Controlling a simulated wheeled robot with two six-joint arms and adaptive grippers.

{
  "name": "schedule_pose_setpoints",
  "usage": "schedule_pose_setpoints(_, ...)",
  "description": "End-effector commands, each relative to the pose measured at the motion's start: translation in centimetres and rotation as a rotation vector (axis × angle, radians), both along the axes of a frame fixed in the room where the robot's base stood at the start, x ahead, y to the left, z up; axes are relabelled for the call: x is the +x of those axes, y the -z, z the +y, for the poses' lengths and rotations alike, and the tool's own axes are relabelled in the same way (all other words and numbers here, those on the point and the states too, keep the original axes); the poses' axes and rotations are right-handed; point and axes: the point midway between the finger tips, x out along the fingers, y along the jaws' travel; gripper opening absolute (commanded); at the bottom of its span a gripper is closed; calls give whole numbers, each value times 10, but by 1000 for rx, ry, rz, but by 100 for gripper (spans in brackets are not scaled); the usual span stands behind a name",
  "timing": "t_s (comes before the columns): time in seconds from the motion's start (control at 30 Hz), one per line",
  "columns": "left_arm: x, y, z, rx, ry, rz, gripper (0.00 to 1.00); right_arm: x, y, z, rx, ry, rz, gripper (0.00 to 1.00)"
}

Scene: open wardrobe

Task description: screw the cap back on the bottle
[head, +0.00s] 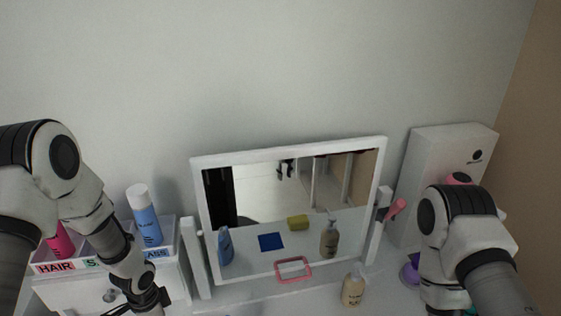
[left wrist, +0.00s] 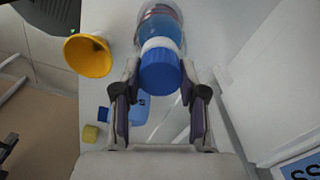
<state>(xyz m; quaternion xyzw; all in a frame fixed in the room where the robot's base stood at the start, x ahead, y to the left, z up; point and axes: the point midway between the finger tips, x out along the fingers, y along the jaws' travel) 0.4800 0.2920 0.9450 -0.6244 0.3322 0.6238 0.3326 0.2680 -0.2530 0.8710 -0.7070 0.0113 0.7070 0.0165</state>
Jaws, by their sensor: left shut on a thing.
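A bottle (left wrist: 162,22) with blue liquid and a white neck ring shows at the top of the left wrist view. A blue cap (left wrist: 160,75) is in line with its neck; I cannot tell whether it is threaded on or only resting there. My left gripper (left wrist: 159,68) is shut on the blue cap, with one finger on each side. In the head view the left gripper (head: 150,300) is at the bottom edge, and its fingertips, the bottle and the cap are out of sight. My right arm is at the right, but its gripper is not visible.
A yellow funnel (left wrist: 87,55), a yellow block (left wrist: 90,133) and a blue item (left wrist: 140,106) lie near the bottle. A framed mirror (head: 290,148), pump bottle (head: 353,288), pink handle (head: 397,209), labelled boxes (head: 56,267) and white box (head: 425,160) stand around.

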Motion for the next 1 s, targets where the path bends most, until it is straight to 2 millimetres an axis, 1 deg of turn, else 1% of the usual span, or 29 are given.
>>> schedule_pose_setpoints(0.03, 0, -3, 0, 0, 28, 1, 3, 0, -6, 0, 0, 0, 0, 37)
schedule_pose_setpoints(0.4, 0, -2, 0, 0, 247, 1, 3, 0, -28, 0, 0, 0, 0, 37)
schedule_pose_setpoints(0.53, 0, 0, 0, 1, 294, 1, 3, 0, -30, 0, 0, 0, 0, 37)
schedule_pose_setpoints(0.73, 0, 1, 0, 0, 297, 1, 3, 0, -29, 0, 0, 0, 0, 37)
schedule_pose_setpoints(0.77, 0, 1, 0, 0, 297, 1, 52, 0, -29, 0, 0, 0, 0, 37)
schedule_pose_setpoints(0.8, 0, 1, 0, 0, 296, 1, 66, 0, -29, 0, 0, 0, 0, 37)
schedule_pose_setpoints(0.83, 0, 1, 0, 0, 296, 1, 71, 0, -29, 0, 0, 0, 0, 37)
schedule_pose_setpoints(1.0, 0, 1, 0, 0, 295, 0, 71, 0, -29, 0, 0, 0, 0, 37)
